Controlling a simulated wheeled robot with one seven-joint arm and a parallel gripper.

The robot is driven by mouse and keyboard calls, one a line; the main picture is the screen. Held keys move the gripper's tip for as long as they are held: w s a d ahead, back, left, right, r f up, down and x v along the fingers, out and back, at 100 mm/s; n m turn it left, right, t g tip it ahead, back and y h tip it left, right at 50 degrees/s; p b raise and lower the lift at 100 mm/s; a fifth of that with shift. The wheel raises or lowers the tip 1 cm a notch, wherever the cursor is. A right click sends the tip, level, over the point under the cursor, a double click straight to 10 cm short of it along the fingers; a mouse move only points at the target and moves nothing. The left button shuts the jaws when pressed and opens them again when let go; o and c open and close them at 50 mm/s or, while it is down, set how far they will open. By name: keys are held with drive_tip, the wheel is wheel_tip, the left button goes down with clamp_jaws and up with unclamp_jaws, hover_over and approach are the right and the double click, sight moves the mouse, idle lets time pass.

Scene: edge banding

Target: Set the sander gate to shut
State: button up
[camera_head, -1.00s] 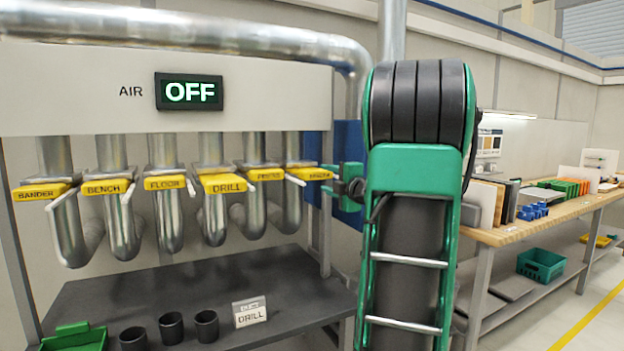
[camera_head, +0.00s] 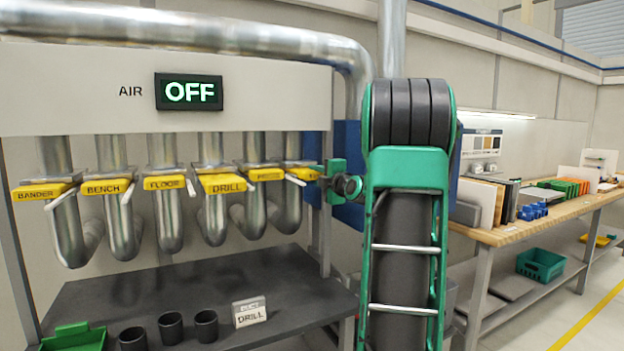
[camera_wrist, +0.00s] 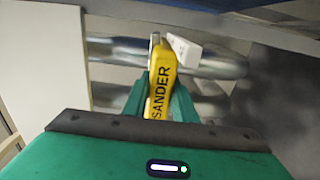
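A row of yellow gate plates with white levers hangs under the air panel in the head view. The rightmost plate (camera_head: 303,173) is partly hidden by my gripper. In the wrist view a yellow plate marked SANDER (camera_wrist: 161,82) stands straight ahead, with a white lever (camera_wrist: 184,50) just past its upper end, to the right. My green gripper (camera_wrist: 160,100) has one finger showing on each side of this plate. Whether the fingers touch it is not clear. In the head view my gripper (camera_head: 331,182) is at the right end of the row.
The air display (camera_head: 189,92) reads OFF. Other gates include BENCH (camera_head: 107,187), FLOOR (camera_head: 165,183) and DRILL (camera_head: 223,184). Metal pipes run close behind the plates. A dark shelf (camera_head: 90,301) below holds black cups and a DRILL card (camera_head: 249,312). A wooden workbench (camera_head: 520,229) stands right.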

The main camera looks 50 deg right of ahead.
clamp_jaws()
drive_tip(key=x, duration=0.5)
drive_tip(key=shift+w+f, duration=0.1)
drive_tip(key=shift+w+d, duration=0.15)
drive_tip(key=shift+w, duration=0.1)
drive_tip(key=shift+o, duration=1.8)
unclamp_jaws()
drive_tip(key=o, duration=0.4)
drive_tip(key=shift+w, duration=0.15)
drive_tip(key=v, duration=1)
drive_tip(key=shift+s, duration=0.35)
